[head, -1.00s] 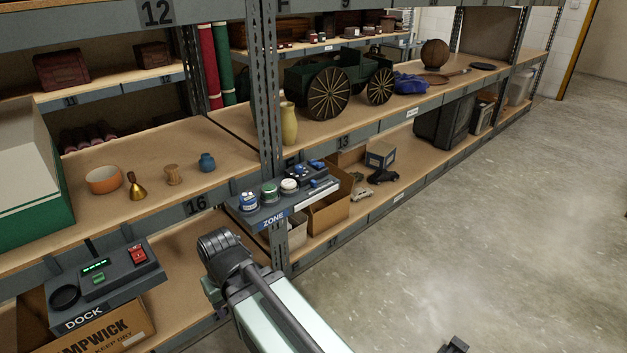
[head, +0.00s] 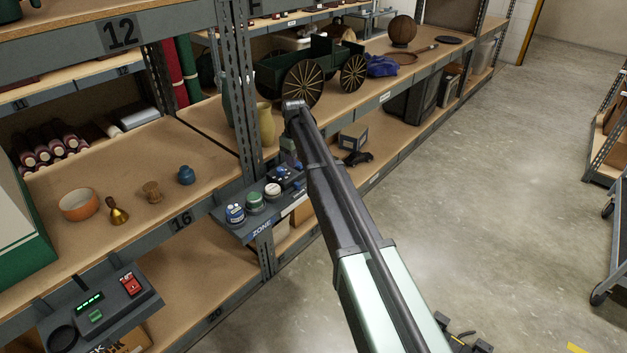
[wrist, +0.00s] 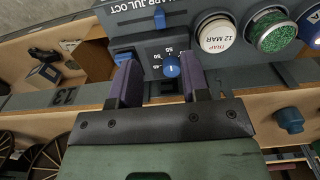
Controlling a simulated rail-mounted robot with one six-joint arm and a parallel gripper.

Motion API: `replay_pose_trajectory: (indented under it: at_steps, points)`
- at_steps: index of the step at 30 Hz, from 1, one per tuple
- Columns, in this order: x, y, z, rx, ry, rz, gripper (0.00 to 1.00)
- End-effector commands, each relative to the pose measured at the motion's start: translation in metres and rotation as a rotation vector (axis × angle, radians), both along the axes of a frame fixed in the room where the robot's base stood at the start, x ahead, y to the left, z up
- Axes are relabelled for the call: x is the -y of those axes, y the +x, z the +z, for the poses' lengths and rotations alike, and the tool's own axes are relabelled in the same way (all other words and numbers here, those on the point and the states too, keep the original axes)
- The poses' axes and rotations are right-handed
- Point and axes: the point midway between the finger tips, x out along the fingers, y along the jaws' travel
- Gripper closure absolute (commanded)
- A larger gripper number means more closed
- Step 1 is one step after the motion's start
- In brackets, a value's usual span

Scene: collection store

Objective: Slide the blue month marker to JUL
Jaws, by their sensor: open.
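The grey control panel (wrist: 225,72) fills the middle of the wrist view, with the month lettering "APR JUL OCT" at its top edge. A blue tab (wrist: 159,20), which looks like the month marker, sits by that lettering; I cannot tell exactly which month it marks. My gripper (wrist: 160,75) is open and empty. Its two purple fingers point at the panel, nearer its numbered scale than the blue tab. In the head view the panel (head: 262,226) is partly hidden by my arm.
Round coloured tins or buttons, white (wrist: 216,35) and green (wrist: 273,32), stand beside the scale. A blue jar (wrist: 290,119) is on the shelf nearby. A shelf upright (head: 243,100) and a yellow vase (head: 266,125) are close to my arm.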

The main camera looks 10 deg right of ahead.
Motion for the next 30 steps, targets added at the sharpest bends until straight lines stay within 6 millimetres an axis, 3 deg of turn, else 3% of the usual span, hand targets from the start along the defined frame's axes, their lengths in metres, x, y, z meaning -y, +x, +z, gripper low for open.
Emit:
replay_pose_trajectory:
  at_steps: [5,12,16,26,30]
  points:
    - [0.001,0.000,-0.023,0.000,0.000,-0.003,0.57]
    - [0.001,0.000,-0.081,0.000,0.000,-0.004,0.57]
    - [0.001,0.000,-0.104,0.000,0.000,-0.004,0.57]
    - [0.001,-0.001,-0.107,0.000,0.000,-0.005,0.57]
    - [0.001,-0.001,-0.107,0.000,0.000,-0.005,0.76]
